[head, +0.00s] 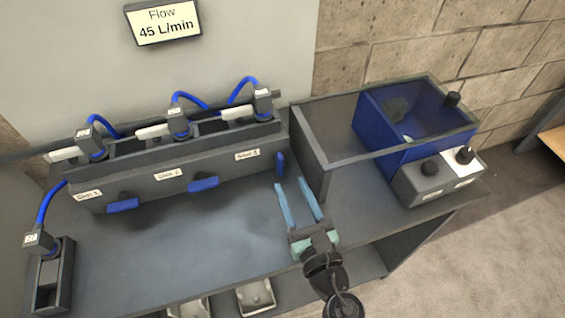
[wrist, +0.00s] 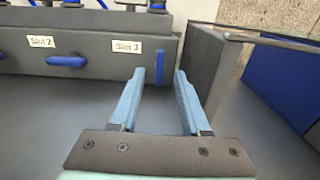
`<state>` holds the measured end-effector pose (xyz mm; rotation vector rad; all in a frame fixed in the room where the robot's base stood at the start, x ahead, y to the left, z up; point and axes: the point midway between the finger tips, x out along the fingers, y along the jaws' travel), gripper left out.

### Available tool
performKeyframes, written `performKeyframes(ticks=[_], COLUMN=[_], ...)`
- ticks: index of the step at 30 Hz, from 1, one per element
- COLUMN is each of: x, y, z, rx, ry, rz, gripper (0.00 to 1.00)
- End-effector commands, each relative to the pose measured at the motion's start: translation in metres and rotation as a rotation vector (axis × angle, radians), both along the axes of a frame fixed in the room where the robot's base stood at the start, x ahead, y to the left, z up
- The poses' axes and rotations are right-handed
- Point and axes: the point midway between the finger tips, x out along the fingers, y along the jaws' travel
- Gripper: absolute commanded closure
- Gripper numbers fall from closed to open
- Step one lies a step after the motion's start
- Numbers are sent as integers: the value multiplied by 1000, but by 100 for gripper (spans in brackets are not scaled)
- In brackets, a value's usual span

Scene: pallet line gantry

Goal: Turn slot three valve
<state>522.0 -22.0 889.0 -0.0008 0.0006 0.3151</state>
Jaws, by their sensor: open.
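The slot three valve is a blue handle (head: 280,163) on the front of the grey slot rack, right of the label "Slot 3" (head: 247,155). It stands upright, unlike the handles of the other two slots, which lie level. My gripper (head: 291,183) is open and empty, its two pale blue fingers pointing at this handle from the front. In the wrist view the handle (wrist: 160,62) shows between the fingertips of my gripper (wrist: 160,73). I cannot tell whether they touch it.
The slot 2 handle (head: 203,184) and slot 1 handle (head: 123,205) are to the left. A grey-framed bin (head: 326,165) stands close on the right, with a blue container (head: 375,125) and a button box (head: 425,187) beyond. A sign (head: 163,22) reads "Flow 45 L/min".

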Motion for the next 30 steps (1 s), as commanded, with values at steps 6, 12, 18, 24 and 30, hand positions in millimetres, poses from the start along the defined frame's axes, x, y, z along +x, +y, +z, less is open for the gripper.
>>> performKeyframes(ticks=[6,12,18,24,30], x=[41,60,65,65,64], y=[13,19,21,21,21], z=[1,0,0,0,0], rx=[-2,0,0,1,1], ry=[-2,-1,-1,-1,-1], rz=[2,0,-1,-1,-1], gripper=[53,53,53,61,97])
